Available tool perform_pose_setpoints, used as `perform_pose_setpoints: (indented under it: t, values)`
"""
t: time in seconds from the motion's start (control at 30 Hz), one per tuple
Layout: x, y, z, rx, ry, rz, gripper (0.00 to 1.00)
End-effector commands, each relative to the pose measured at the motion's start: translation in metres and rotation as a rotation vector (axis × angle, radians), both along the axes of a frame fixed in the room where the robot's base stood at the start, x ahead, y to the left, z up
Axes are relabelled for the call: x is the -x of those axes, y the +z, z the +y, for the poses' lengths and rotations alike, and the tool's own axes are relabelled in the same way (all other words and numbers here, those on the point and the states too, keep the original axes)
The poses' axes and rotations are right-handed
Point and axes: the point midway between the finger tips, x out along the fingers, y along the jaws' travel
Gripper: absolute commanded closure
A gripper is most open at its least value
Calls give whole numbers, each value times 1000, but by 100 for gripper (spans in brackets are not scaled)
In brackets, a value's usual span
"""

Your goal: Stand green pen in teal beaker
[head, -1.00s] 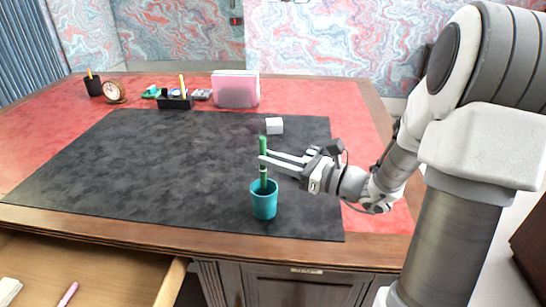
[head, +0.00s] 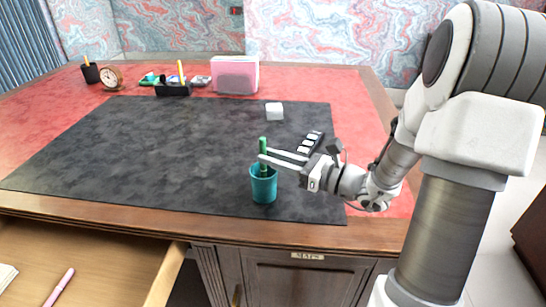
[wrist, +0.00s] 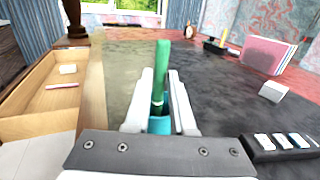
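The green pen (head: 263,144) stands nearly upright, with its lower end inside the teal beaker (head: 264,187) and its upper part above the rim. The beaker stands upright near the front edge of the dark desk mat. My gripper (head: 265,156) is just above the beaker rim, with a finger on each side of the pen, and looks shut on it. In the wrist view the pen (wrist: 161,75) rises between the two fingers. The beaker (wrist: 160,125) shows below between them, partly hidden by the fingers.
A black object with pale blocks (head: 311,143) lies just behind my gripper. A white cube (head: 274,111) sits farther back. A pink file holder (head: 235,76) and a black organizer (head: 174,89) stand at the back. An open drawer (head: 110,262) is at front left. The mat's left side is clear.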

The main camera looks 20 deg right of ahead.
Motion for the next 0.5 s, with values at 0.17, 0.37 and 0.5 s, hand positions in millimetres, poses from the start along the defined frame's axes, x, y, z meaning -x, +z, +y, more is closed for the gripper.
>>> perform_pose_setpoints:
  t: [0.17, 0.37, 0.5]
  values:
    - [0, 0, 0, 0, 0, 0, 47]
    - [0, 0, 0, 0, 0, 0, 47]
    - [0, 0, 0, 0, 0, 0, 47]
